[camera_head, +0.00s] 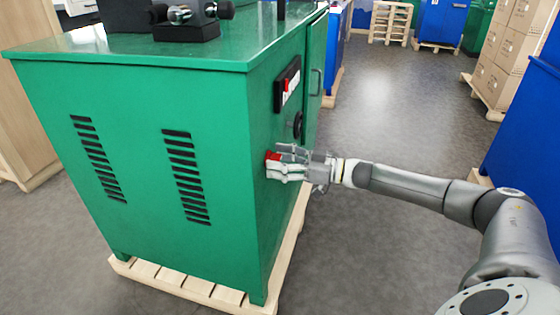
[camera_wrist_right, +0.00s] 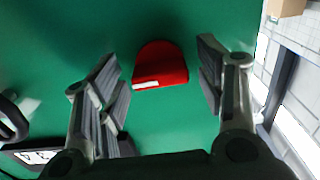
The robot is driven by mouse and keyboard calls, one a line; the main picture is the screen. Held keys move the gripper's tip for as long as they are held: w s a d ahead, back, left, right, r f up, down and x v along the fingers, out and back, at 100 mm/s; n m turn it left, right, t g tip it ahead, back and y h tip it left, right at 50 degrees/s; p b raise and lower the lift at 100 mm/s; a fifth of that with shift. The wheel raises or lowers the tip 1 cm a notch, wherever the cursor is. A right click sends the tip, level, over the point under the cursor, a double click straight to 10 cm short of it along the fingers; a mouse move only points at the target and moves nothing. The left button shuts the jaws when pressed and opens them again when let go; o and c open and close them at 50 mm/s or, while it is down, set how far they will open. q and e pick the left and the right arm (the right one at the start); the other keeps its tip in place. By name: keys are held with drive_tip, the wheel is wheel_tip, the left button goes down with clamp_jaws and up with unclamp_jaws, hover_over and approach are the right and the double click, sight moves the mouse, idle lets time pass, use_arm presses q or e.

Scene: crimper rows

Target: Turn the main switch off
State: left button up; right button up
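The main switch is a red knob (camera_head: 272,156) with a white mark on the green side of the machine cabinet (camera_head: 215,95). My right gripper (camera_head: 280,163) is at the knob in the head view, its fingers pointing at the panel. In the right wrist view the knob (camera_wrist_right: 160,68) lies between the two spread fingers (camera_wrist_right: 157,80), with a green gap on either side. The gripper is open and I see no finger touching the knob. My left gripper is out of view.
A black panel with a red mark (camera_head: 287,86) and a black handwheel (camera_head: 298,125) sit above the knob. The cabinet stands on a wooden pallet (camera_head: 190,287). Stacked boxes (camera_head: 510,50) and a blue cabinet (camera_head: 525,125) are at right. The grey floor (camera_head: 390,110) between is clear.

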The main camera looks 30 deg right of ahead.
drive_tip(key=c, duration=0.9)
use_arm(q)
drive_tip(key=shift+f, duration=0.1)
